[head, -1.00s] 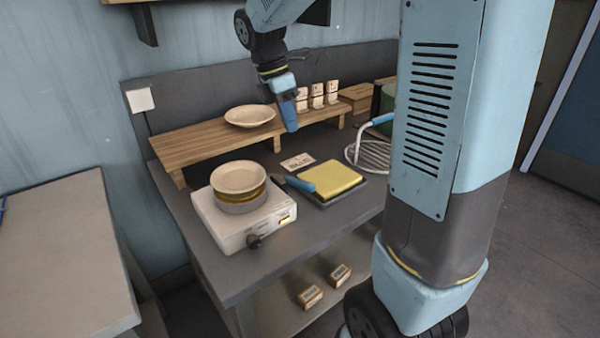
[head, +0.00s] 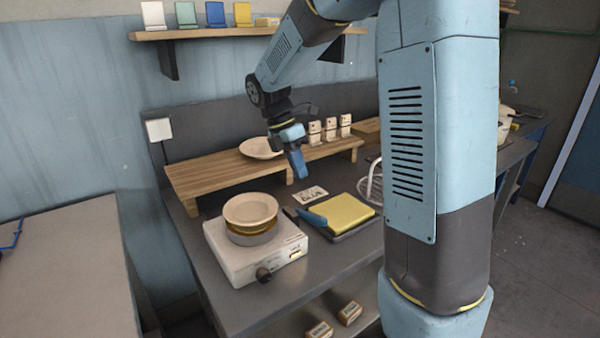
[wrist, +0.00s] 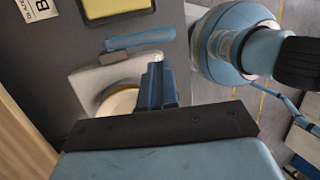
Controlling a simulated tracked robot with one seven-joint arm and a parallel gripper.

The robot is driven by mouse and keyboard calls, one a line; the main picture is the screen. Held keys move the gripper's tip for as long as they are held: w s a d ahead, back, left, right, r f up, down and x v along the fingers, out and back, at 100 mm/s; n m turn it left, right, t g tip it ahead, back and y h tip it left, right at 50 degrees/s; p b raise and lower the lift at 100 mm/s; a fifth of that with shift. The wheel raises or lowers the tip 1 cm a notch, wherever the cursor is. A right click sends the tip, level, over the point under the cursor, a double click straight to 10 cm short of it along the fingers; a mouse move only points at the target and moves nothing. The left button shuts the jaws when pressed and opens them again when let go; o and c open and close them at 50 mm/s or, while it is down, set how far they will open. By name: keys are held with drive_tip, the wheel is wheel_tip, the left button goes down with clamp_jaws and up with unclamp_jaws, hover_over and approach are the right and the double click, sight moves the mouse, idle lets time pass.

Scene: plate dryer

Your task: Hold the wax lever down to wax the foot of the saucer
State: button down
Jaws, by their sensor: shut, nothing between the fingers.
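A cream saucer (head: 250,208) sits on top of a round pan with a yellowish band on the white wax heater (head: 245,258). A blue-handled lever (head: 311,217) lies between the heater and a yellow pad. In the wrist view, the blue handle (wrist: 140,39) is ahead of my fingers, and the saucer (wrist: 118,103) is partly hidden behind them. My gripper (head: 299,172) is shut and empty, pointing down above the bench, behind and above the lever. It appears apart from the lever and the saucer. My fingers also show in the wrist view (wrist: 155,80).
The yellow pad (head: 350,212) lies on a dark tray. A wooden riser (head: 215,174) with a second plate (head: 261,148) and small cards stands behind. A wire rack (head: 372,182) is partly hidden by my arm. A card (head: 310,194) lies on the bench.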

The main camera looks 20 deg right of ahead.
sight(317, 216)
drive_tip(key=x, duration=1.1)
drive_tip(key=shift+s+f, duration=0.1)
drive_tip(key=shift+f, duration=0.15)
